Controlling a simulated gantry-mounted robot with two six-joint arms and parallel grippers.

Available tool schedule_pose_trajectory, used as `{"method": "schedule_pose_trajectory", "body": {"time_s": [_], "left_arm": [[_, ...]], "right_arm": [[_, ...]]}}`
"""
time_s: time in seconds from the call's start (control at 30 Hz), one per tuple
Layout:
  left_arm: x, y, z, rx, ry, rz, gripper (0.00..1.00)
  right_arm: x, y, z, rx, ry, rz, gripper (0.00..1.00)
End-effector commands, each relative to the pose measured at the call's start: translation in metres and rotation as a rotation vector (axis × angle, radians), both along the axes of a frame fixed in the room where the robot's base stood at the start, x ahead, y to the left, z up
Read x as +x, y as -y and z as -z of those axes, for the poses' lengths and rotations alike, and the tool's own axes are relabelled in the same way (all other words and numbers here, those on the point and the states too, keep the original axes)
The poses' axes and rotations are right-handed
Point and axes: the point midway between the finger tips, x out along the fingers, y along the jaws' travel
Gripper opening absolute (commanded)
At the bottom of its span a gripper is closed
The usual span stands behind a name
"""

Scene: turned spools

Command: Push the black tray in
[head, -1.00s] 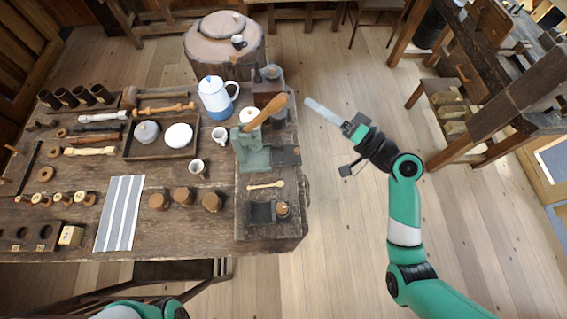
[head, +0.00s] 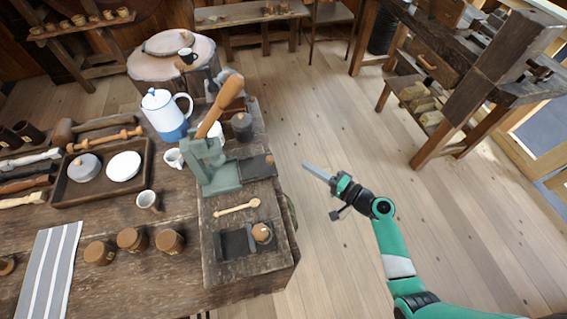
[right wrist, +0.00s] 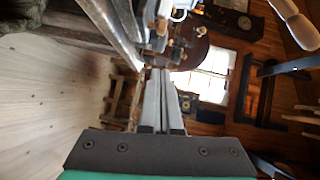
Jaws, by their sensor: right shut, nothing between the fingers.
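The green press (head: 211,176) with an upright wooden lever stands near the right side of the table. A flat dark plate, which looks like the black tray (head: 257,167), sticks out from its right side. A second dark recessed piece (head: 236,243) lies nearer the front edge, with a small round brown thing (head: 262,232) at its right end. My right gripper (head: 305,165) is off the table's right side, apart from the tray, its fingers pointing left towards it. Its shut, empty fingers show in the right wrist view (right wrist: 160,75). My left gripper is out of view.
A wooden spoon (head: 237,207) lies in front of the press. A white and blue jug (head: 166,114), a dark canister (head: 242,127) and a small cup (head: 148,200) stand nearby. The floor (head: 330,262) right of the table is clear.

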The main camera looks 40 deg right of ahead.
Motion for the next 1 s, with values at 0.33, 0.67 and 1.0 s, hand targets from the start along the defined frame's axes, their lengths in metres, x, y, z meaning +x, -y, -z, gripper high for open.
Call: {"method": "schedule_pose_trajectory", "body": {"time_s": [0.33,0.67,1.0], "left_arm": [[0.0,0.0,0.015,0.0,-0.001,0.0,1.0],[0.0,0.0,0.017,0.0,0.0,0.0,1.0],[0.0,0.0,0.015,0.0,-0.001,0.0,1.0]], "right_arm": [[0.065,-0.021,0.009,-0.001,0.0,-0.005,0.0],[0.079,-0.036,0.012,0.0,0.0,0.0,0.0],[0.078,-0.036,0.011,0.0,-0.001,0.013,0.0]]}}
